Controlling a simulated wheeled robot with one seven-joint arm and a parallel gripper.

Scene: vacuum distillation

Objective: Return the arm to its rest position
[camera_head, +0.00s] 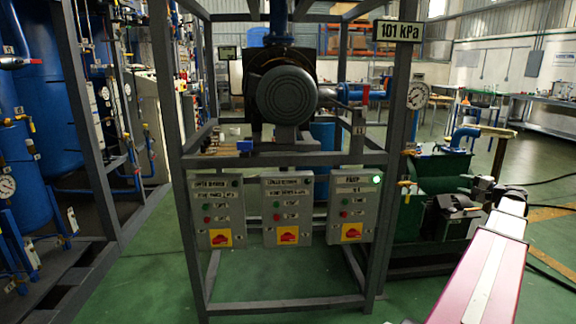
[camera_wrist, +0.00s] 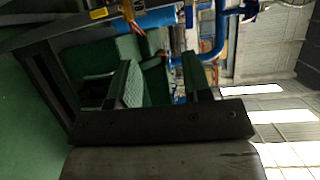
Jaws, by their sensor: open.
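My gripper (camera_wrist: 160,66) shows in the wrist view with its two green-padded fingers apart and nothing between them. The wrist view is turned on its side, with blue pipe (camera_wrist: 213,40) beyond the fingers. In the head view my arm reaches in from the lower right, and its dark end is in front of a green machine (camera_head: 440,172). The fingertips cannot be made out in the head view. Whether the arm touches the machine cannot be told.
A grey frame (camera_head: 180,110) holds a motor (camera_head: 287,95) and three control boxes (camera_head: 288,207); the right box has a lit green lamp. Blue tanks (camera_head: 40,130) stand left. Green floor is open at right.

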